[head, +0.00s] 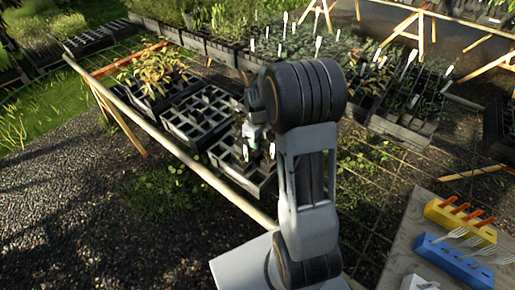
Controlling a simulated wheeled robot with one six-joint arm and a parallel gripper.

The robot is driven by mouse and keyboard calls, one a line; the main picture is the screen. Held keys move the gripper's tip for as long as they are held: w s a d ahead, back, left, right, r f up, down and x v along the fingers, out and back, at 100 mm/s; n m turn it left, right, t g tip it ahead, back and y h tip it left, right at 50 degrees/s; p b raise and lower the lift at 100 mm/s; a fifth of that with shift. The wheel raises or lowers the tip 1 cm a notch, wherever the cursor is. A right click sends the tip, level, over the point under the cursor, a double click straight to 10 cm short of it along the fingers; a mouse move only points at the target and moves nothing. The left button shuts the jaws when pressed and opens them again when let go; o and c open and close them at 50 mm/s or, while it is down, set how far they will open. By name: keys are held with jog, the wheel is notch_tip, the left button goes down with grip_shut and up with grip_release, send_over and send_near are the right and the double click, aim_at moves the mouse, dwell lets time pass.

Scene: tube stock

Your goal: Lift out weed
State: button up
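My arm rises in the middle of the head view and reaches over a dark cell tray (263,189) on the bench. My gripper (256,157) is small in the picture, low over or in this tray, left of my upper arm. I cannot tell whether its fingers are open or shut, or whether they touch anything. Bits of green show around it, but I cannot single out a weed from the seedlings. My arm hides the tray's right side.
A second cell tray (197,116) and a tray of reddish-green plants (153,71) stand to the left. A wooden rail (170,143) runs along the bench's front. At right, a table (406,226) carries a yellow holder (450,222) and a blue holder (447,264) with tools.

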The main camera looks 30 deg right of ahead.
jog(key=shift+f, duration=0.2)
jog(key=shift+c, duration=0.5)
grip_shut()
jog(key=shift+r, duration=0.1)
